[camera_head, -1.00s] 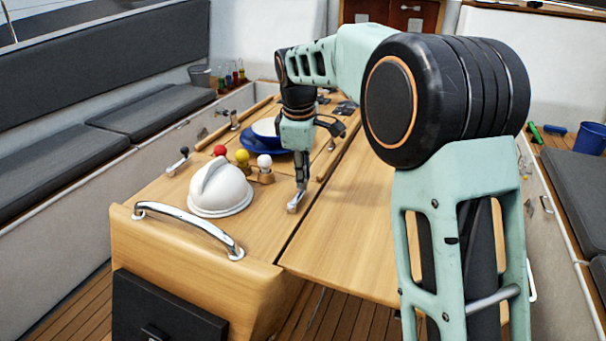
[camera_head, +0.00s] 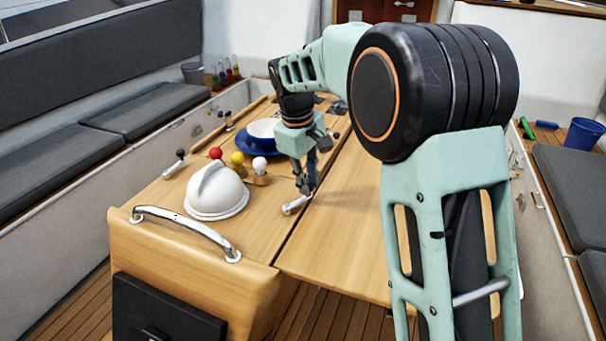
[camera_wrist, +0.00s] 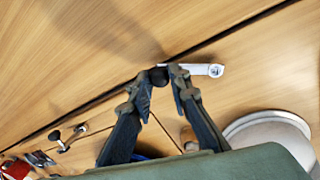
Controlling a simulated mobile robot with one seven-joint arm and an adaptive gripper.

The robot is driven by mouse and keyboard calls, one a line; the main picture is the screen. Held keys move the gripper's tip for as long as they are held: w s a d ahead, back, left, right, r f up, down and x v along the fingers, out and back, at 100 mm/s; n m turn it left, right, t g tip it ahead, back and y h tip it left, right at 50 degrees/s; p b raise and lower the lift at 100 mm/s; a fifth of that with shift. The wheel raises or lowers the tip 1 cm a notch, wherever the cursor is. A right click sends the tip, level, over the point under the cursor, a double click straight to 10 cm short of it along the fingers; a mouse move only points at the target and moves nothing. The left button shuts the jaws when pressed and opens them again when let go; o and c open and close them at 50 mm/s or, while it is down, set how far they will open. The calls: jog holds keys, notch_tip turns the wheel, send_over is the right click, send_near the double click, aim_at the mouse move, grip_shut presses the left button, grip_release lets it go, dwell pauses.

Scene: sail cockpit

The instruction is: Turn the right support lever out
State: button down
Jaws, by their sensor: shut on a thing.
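The right support lever (camera_head: 294,206) is a short silver bar with a dark knob, lying low on the wooden table beside the long seam. In the wrist view its silver arm (camera_wrist: 210,70) points right, toward and along the dark seam, with its round pivot end at the right. My gripper (camera_head: 306,191) comes down over the lever's knob end. In the wrist view my gripper (camera_wrist: 160,76) has its fingers closed around the dark knob (camera_wrist: 158,77). The fingers partly hide the lever in the head view.
A white dome (camera_head: 216,194) with a ridge stands left of the lever. Red, yellow and white balls (camera_head: 237,158) and a blue dish (camera_head: 257,146) are behind it. Another lever (camera_head: 174,166) sits at left. A chrome rail (camera_head: 185,221) crosses the front. The right table leaf (camera_head: 345,235) is clear.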

jog(key=s+m, duration=0.1)
jog(key=m, duration=0.1)
jog(key=s+d+m+p, duration=0.1)
jog(key=shift+r+m+g+h, duration=0.15)
jog(key=shift+m+g+h, duration=0.15)
jog(key=shift+m, duration=0.1)
jog(key=m, duration=0.1)
jog(key=s+m+p, duration=0.1)
jog(key=shift+s+d+m, duration=0.15)
jog(key=shift+d+m, duration=0.1)
jog(key=shift+m, duration=0.15)
jog(key=s+m, duration=0.1)
jog(key=m+g, duration=0.1)
jog(key=m, duration=0.1)
jog(key=shift+s+p, duration=0.4)
jog(key=shift+s+a+m+g+p, duration=0.15)
jog(key=shift+s+m+g+p, duration=0.4)
jog(key=shift+m, duration=0.85)
jog(key=shift+s+t, duration=0.2)
jog(key=shift+t, duration=0.05)
jog(key=c, duration=1.8)
grip_release()
